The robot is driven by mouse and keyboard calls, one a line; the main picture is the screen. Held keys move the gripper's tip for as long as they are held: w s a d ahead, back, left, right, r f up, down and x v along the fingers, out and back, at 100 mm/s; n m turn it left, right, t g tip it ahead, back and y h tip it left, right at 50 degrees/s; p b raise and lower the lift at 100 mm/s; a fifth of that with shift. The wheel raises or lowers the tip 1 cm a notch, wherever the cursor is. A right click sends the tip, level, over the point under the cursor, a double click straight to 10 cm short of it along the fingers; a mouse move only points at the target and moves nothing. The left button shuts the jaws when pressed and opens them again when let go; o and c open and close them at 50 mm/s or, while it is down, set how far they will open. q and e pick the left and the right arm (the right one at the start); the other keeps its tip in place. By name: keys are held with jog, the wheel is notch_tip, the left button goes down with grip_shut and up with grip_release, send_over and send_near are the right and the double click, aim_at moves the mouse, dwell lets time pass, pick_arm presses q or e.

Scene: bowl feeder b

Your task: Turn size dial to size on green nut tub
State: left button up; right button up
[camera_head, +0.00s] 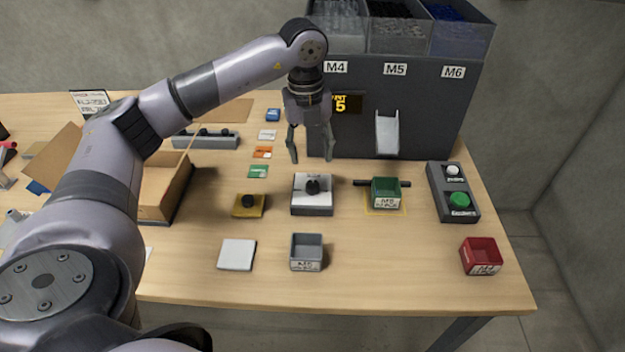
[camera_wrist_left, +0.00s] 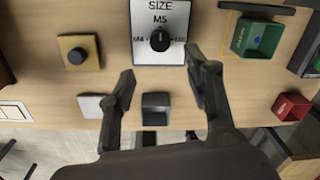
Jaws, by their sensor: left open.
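The size dial is a black knob (camera_head: 312,187) on a white-topped box (camera_head: 312,206) in the middle of the table. In the left wrist view its plate reads SIZE, with M4 at left, M5 at top and a partly hidden M6 at right; the knob (camera_wrist_left: 160,39) seems to point up at M5. The green nut tub (camera_head: 386,190) stands to its right in a yellow outline; its white label is too small to read surely. My left gripper (camera_head: 311,160) is open and empty, above and behind the dial. My right gripper is not in view.
The dark feeder (camera_head: 400,105) marked M4, M5, M6 stands behind, with a chute and a display showing 5. A grey tub (camera_head: 306,252) and white pad (camera_head: 237,254) lie in front. A red tub (camera_head: 481,257) and button box (camera_head: 453,192) are right; a yellow knob block (camera_head: 249,206) is left.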

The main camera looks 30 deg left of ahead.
aim_at(312, 185)
pick_arm(q)
notch_tip(312, 185, down, 10)
jog(key=shift+w+d+r+p, duration=0.15)
jog(key=shift+p, duration=0.15)
jog(key=shift+c, duration=0.2)
grip_shut()
dwell(0.4)
